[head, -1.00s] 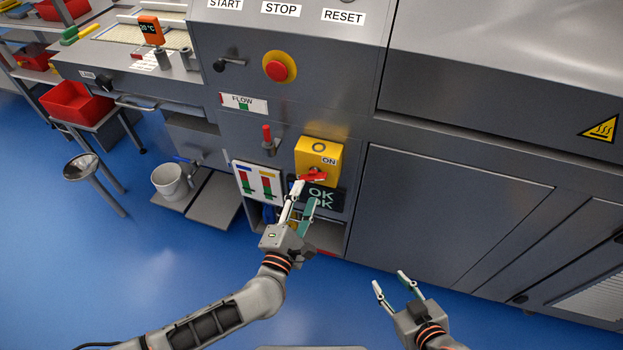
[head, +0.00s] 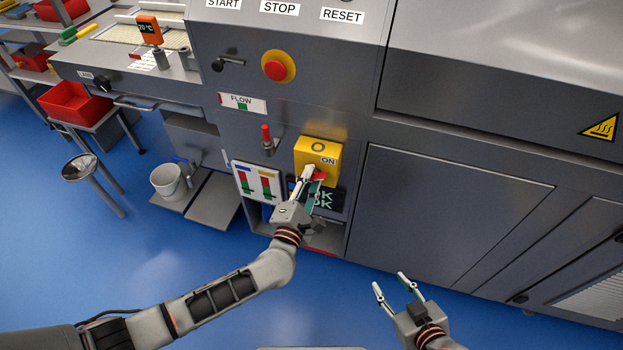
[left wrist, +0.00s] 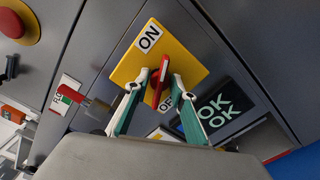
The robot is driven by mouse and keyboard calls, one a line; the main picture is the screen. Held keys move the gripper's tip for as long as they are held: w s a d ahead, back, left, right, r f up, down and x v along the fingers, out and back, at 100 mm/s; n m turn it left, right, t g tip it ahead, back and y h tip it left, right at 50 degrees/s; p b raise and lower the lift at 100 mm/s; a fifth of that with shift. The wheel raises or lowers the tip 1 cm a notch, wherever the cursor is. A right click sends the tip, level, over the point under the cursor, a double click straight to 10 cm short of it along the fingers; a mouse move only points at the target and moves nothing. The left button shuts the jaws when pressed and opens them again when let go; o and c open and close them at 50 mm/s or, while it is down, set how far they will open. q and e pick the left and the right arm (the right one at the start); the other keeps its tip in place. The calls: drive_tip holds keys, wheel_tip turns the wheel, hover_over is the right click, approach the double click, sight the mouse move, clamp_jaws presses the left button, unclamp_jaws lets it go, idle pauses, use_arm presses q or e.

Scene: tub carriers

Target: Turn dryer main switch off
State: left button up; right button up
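The main switch is a yellow box (head: 318,152) on the dryer's grey front, with a red handle (head: 319,176) on its face. In the left wrist view the red handle (left wrist: 161,80) stands out from the yellow plate (left wrist: 187,66), between an ON label (left wrist: 149,37) and a partly covered OFF label (left wrist: 165,104). My left gripper (head: 313,174) is at the switch. Its fingertips (left wrist: 160,80) are on either side of the handle, apart, with small gaps showing. My right gripper (head: 396,286) is open and empty, low in front of the dryer.
A dark panel reading OK (head: 325,199) sits just below the switch. A red-tipped lever (head: 267,138), a white gauge panel (head: 256,181) and a red stop button (head: 278,67) are close by. A white bucket (head: 168,181) stands at left. The blue floor in front is clear.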

use_arm(q)
drive_tip(key=shift+m+p, duration=1)
drive_tip(key=shift+m, duration=0.5)
drive_tip(key=shift+m+p, duration=0.65)
drive_tip(key=shift+m, duration=0.75)
drive_tip(key=o, duration=1.1)
